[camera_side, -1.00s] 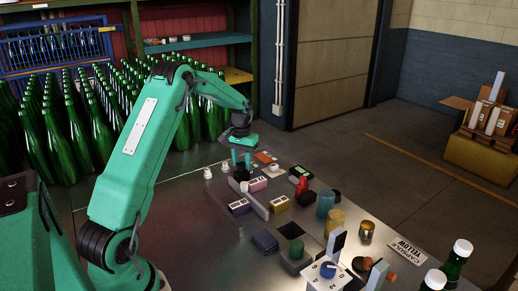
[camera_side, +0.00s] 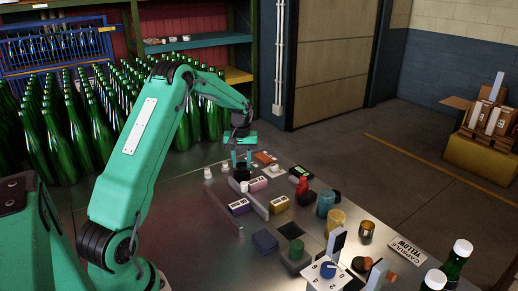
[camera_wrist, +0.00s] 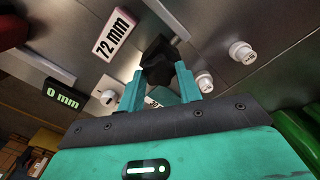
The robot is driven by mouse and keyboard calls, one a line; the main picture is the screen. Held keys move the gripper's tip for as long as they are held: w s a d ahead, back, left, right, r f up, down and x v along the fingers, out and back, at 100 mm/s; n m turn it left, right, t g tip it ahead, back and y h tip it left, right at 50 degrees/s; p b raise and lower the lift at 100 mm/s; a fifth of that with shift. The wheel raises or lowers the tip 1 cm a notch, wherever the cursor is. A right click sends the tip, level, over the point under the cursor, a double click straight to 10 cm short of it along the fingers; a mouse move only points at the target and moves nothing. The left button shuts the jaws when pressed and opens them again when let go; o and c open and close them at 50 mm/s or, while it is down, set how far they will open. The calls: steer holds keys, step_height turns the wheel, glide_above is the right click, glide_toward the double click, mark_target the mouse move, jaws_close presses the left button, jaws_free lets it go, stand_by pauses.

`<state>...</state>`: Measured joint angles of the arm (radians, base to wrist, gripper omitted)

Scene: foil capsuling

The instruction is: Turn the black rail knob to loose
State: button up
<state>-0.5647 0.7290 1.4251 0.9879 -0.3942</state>
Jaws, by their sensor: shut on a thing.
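The black rail knob (camera_wrist: 158,58) is a dark lobed knob, seen in the wrist view between my fingertips. My gripper (camera_wrist: 160,75) has a green finger on each side of it and is shut on it. In the side view my gripper (camera_side: 241,160) points down over the knob (camera_side: 241,175), which is small and partly hidden by the fingers. A grey metal rail (camera_wrist: 166,16) runs up from beside the knob in the wrist view. No mark telling the knob's setting can be made out.
A "72 mm" label (camera_wrist: 115,33) and a "0 mm" display (camera_wrist: 62,95) lie left of the knob in the wrist view. Two white knobs (camera_wrist: 241,52) are on the right. Green bottles (camera_side: 70,130) stand behind.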

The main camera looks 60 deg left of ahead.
mark_target(242, 164)
steer(key=shift+r, duration=0.15)
steer(key=o, duration=1)
steer(key=shift+r, duration=3.8)
